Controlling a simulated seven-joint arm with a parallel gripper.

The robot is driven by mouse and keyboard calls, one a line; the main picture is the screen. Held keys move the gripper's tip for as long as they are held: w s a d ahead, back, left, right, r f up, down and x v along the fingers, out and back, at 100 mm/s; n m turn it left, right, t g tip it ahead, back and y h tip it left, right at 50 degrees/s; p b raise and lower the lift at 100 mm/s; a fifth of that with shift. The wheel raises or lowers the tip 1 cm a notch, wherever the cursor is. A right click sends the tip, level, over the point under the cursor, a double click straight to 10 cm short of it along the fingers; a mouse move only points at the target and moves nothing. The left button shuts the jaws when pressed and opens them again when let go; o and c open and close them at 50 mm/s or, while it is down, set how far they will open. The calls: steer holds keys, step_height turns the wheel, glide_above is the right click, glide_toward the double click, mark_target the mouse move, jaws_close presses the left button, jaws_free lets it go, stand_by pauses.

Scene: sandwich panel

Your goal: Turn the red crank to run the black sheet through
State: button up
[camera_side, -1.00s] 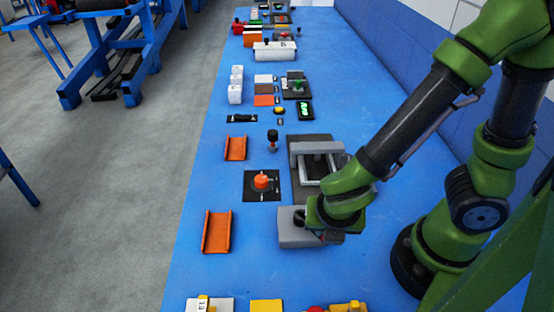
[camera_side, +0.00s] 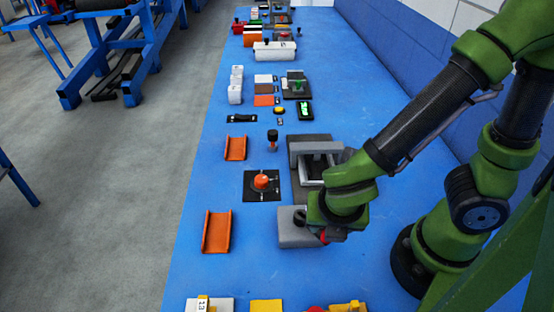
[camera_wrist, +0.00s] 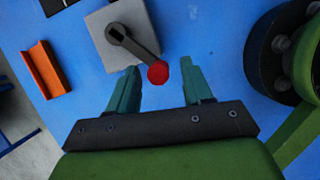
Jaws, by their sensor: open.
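The red crank has a round red knob (camera_wrist: 158,73) on a dark arm, pivoting on a grey block (camera_wrist: 100,44). In the side view the grey block (camera_side: 292,234) stands on the blue bench, and a bit of the red knob (camera_side: 323,237) shows beside my gripper. My gripper (camera_wrist: 159,66) is open, with one finger on each side of the knob in the wrist view. Gaps show on both sides; I cannot tell how far the knob lies below the fingertips. I cannot pick out the black sheet for certain.
An orange channel (camera_side: 217,232) lies left of the grey block. An orange knob on a black plate (camera_side: 251,195) and a grey frame fixture (camera_side: 301,147) lie beyond it. Yellow parts (camera_side: 266,306) sit at the near edge. Bare bench lies between these.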

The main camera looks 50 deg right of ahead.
steer(key=v, duration=1.4)
steer(key=shift+r, duration=0.35)
steer(key=shift+c, duration=0.4)
steer(key=shift+f, duration=0.2)
steer(key=shift+c, duration=1.2)
steer(key=w+a+m+g, duration=0.1)
steer(key=w+f+m, duration=0.1)
steer(key=w+a+g, duration=0.1)
steer(key=shift+w+a+f+m+g, duration=0.3)
steer(key=shift+w+a+f+m, duration=0.05)
steer(key=shift+f+m, duration=0.05)
jaws_close()
steer(key=w+a+m+g, duration=0.2)
steer(key=w+m, duration=0.3)
steer(key=m, duration=0.5)
steer(key=s+d+f, duration=0.3)
steer(key=d+f, duration=0.3)
steer(key=f, duration=0.3)
steer(key=shift+s+d+f, duration=0.2)
steer(key=shift+d+f, duration=0.05)
steer(key=shift+f, duration=0.1)
